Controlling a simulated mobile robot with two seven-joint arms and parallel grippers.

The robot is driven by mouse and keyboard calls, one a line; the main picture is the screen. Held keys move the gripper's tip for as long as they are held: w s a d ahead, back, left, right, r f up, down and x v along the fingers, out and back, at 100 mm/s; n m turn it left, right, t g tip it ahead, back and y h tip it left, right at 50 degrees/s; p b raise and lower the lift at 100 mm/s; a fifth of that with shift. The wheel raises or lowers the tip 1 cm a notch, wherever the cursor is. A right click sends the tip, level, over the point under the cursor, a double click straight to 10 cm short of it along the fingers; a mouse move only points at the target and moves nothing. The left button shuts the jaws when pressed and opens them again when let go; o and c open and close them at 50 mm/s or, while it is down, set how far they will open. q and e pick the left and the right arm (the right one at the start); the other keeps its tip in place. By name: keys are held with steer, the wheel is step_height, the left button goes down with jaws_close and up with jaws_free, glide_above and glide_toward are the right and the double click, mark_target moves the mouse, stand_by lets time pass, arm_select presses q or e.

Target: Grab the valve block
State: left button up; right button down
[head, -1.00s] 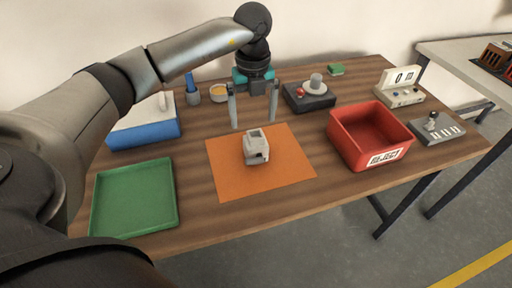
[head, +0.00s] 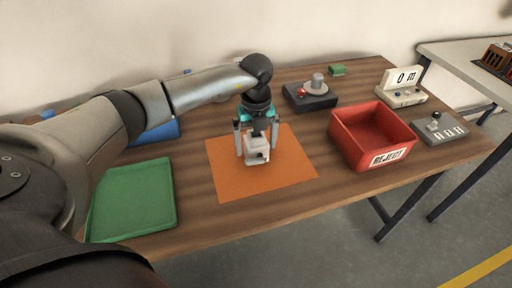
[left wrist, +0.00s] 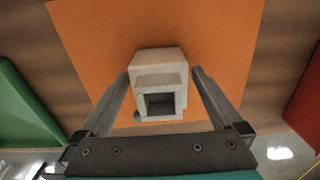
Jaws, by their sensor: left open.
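The valve block (head: 257,155) is a small light-grey block with a square opening. It sits on the orange mat (head: 225,180) in the middle of the table. My left gripper (head: 257,148) is open, pointing down over the block, with one finger on each side of it. In the left wrist view the block (left wrist: 160,78) lies between the two spread fingers of the gripper (left wrist: 160,78), and I see no contact. The gripper hides part of the block's top in the head view. My right gripper is not in view.
A green tray (head: 135,200) lies left of the mat, and a red bin marked REJECT (head: 390,157) stands to the right. A dark device with a knob (head: 312,97), a counter display (head: 400,90) and a switch box (head: 440,130) stand farther back and right.

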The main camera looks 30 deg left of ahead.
arm_select(q)
steer(key=shift+c, duration=0.4)
jaws_close()
steer(key=shift+r, duration=0.1)
